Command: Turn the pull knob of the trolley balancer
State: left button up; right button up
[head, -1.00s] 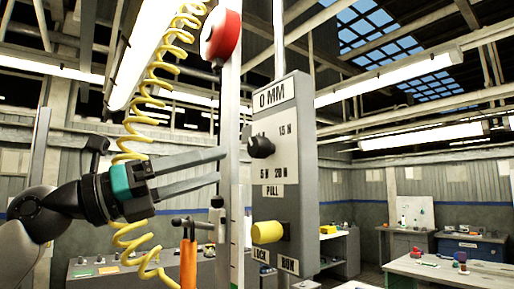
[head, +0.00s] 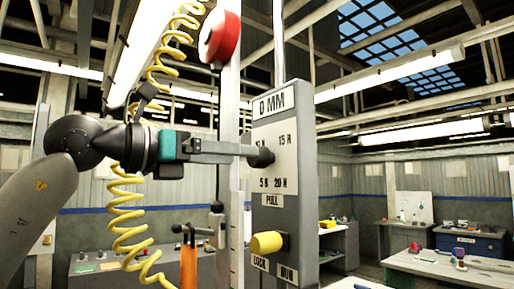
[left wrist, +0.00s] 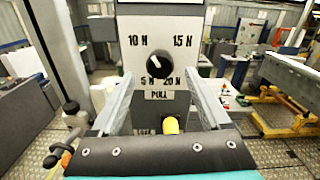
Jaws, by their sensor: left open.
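The balancer's grey control box (head: 301,200) carries a black round pull knob (head: 262,157) on its white dial, above the word PULL. In the left wrist view the black knob (left wrist: 158,65) has a white mark on its upper left, toward 10 N. My left gripper (head: 250,150) is open, its fingers level and pointing at the knob, with the tips close to it. In the left wrist view the fingers (left wrist: 160,92) spread to either side below the knob; I cannot tell whether they touch it. My right gripper is not in view.
A yellow knob (head: 267,243) sits lower on the box between LOCK and RUN. A yellow coiled hose (head: 128,215) hangs behind my left arm. A red round part (head: 220,38) hangs above. An orange handle (head: 188,265) stands below. Workbenches are farther back.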

aim_at(259, 157)
pick_arm(q)
jog(key=p+x, duration=0.1)
jog(key=x, duration=0.4)
jog(key=shift+w+d+p, duration=0.25)
jog(key=shift+d+p, duration=0.05)
jog(key=shift+c, duration=0.4)
grip_shut()
